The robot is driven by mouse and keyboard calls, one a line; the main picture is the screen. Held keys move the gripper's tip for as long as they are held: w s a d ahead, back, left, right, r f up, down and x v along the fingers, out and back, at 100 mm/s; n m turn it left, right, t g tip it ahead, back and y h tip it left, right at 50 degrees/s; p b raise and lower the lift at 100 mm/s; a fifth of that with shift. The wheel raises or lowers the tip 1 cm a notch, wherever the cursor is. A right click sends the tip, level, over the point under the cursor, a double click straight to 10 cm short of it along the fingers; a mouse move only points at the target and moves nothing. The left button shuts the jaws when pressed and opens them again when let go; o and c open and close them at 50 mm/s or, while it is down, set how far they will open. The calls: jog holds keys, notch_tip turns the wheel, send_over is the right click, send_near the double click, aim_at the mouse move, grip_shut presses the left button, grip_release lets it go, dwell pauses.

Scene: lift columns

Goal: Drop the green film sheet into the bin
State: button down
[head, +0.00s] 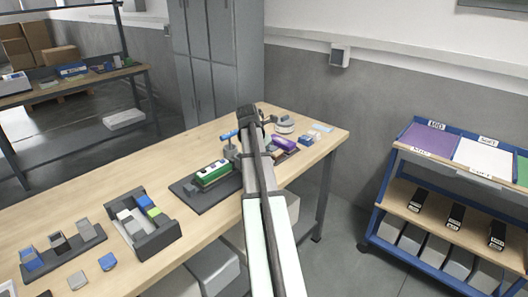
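A green flat panel (522,172) shows at the far right edge of the blue rack's top, cut off by the picture; I cannot tell whether it is the green film sheet. Grey bins (411,238) stand in a row on the rack's lower level; which bin the task means is not clear. My arm reaches away over the wooden table, and my dark gripper (250,122) is at its far end, above the table's back part. The arm hides its fingers, so I cannot see whether they are open or hold anything.
The rack (374,213) also bears a purple sheet (430,140) and a white sheet (484,158). The table (130,182) holds a dark tray (158,240) of small blocks and a green-and-white device (213,172). Grey lockers (208,60) stand behind. Floor shows between table and rack.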

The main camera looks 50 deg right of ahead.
dwell(0.3)
jog(key=c, duration=0.9)
grip_release()
jog(key=shift+c, duration=0.2)
jog(key=shift+r, duration=0.1)
jog(key=shift+r, duration=2.9)
